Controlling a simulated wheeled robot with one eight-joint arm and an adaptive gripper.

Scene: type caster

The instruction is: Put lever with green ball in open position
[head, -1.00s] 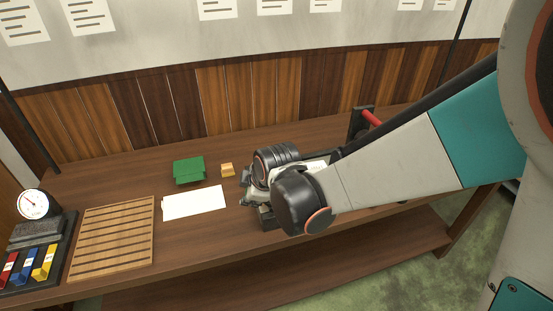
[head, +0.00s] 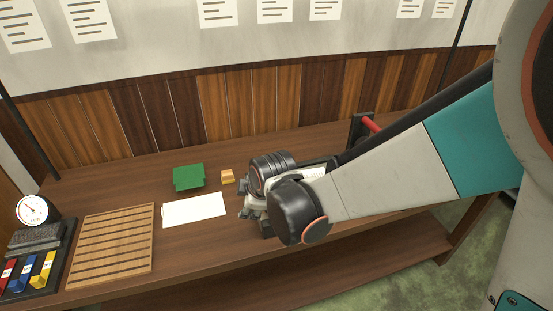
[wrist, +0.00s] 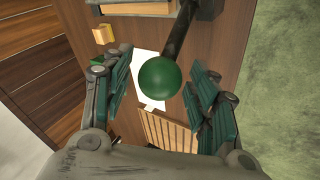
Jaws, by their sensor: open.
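In the wrist view, the lever's green ball (wrist: 159,92) is in the middle of the picture, at the near end of a dark lever rod (wrist: 180,40) that runs up to the top. My gripper (wrist: 160,75) is open, with one finger on each side of the ball and visible gaps to both. I cannot tell how deep the ball sits between the fingers. In the head view, my gripper (head: 246,203) is over the table's front part, and my wrist hides the ball and lever.
On the table (head: 185,245) are a green box (head: 188,177), an orange-yellow block (head: 227,177), white paper (head: 194,210) and a slatted wooden board (head: 112,245). A dial gauge (head: 33,210) stands far left by coloured blocks (head: 25,275). A red bar (head: 371,124) shows behind my arm.

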